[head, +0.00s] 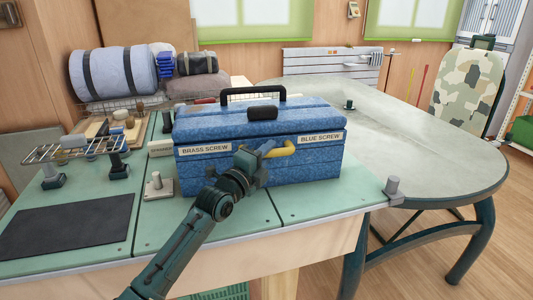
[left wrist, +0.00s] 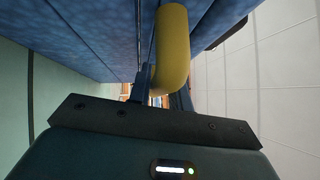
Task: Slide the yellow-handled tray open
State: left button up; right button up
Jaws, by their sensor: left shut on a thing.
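A blue toolbox (head: 310,176) with a black top handle stands on the green worktop. Its front carries a "BRASS SCREW" label (head: 206,149) on the left and a "BLUE SCREW" label (head: 320,139) on the right. A yellow handle (head: 282,150) sticks out from the front, below and left of the "BLUE SCREW" label. My left gripper (head: 258,154) is at the left part of this handle, shut on it. In the left wrist view the yellow handle (left wrist: 173,50) runs down between the fingers, beside the blue front. The tray front is flush or nearly so; I cannot tell exactly. My right gripper is not in view.
A metal post on a square base (head: 158,187) stands left of the toolbox. A wire rack (head: 75,150) and a dark mat (head: 68,228) lie further left. A grey rounded table (head: 430,150) adjoins on the right. The worktop's front strip is clear.

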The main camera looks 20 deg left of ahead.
pick_arm(q)
grip_shut()
